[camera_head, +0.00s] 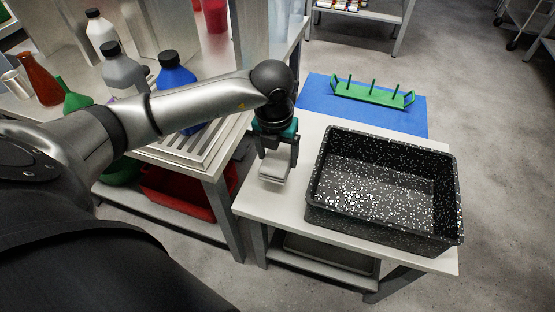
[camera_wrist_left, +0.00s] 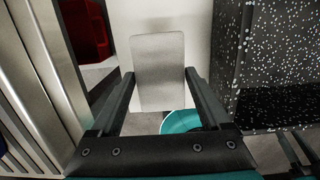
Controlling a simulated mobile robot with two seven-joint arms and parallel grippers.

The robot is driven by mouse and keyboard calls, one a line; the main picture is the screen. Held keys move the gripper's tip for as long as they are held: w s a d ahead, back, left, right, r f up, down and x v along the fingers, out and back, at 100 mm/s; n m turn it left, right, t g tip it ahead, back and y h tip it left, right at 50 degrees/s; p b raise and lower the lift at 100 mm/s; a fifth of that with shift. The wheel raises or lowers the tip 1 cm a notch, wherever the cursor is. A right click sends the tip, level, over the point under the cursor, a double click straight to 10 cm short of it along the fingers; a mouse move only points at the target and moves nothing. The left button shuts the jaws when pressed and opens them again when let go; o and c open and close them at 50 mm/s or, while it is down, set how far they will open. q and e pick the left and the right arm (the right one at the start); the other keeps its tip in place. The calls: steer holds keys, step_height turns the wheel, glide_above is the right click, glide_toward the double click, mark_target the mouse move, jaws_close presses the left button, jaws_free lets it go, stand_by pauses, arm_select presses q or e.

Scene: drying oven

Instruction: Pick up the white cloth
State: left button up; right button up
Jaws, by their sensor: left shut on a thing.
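The white cloth (camera_head: 274,168) looks like a small, pale, folded rectangle at the left end of the white table (camera_head: 308,228). My left gripper (camera_head: 277,160) points down from above and is shut on the cloth. In the left wrist view the cloth (camera_wrist_left: 157,70) lies between the two dark fingers, one at each long side. I cannot tell how much gap there is between the cloth and the tabletop. My right gripper is not in view.
A black speckled bin (camera_head: 325,217) stands just right of the gripper. A green rack (camera_head: 372,93) stands on a blue mat (camera_head: 312,91) behind. At left, a bench holds several bottles, including a blue one (camera_head: 176,72), and a slatted metal piece (camera_head: 205,150).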

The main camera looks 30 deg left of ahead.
mark_target(278, 158)
arm_select(q)
step_height(278, 158, up, 14)
steer(key=p, duration=0.4)
steer(key=shift+r+p, duration=0.2)
steer(key=shift+p, duration=0.2)
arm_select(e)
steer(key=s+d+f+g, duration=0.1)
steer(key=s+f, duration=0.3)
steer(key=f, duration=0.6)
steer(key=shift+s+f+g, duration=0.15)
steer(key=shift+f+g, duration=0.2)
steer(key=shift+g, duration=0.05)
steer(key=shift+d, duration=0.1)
arm_select(q)
steer(key=o, duration=0.8)
steer(key=shift+c, duration=0.2)
steer(key=c, duration=0.6)
steer(key=shift+f, duration=0.1)
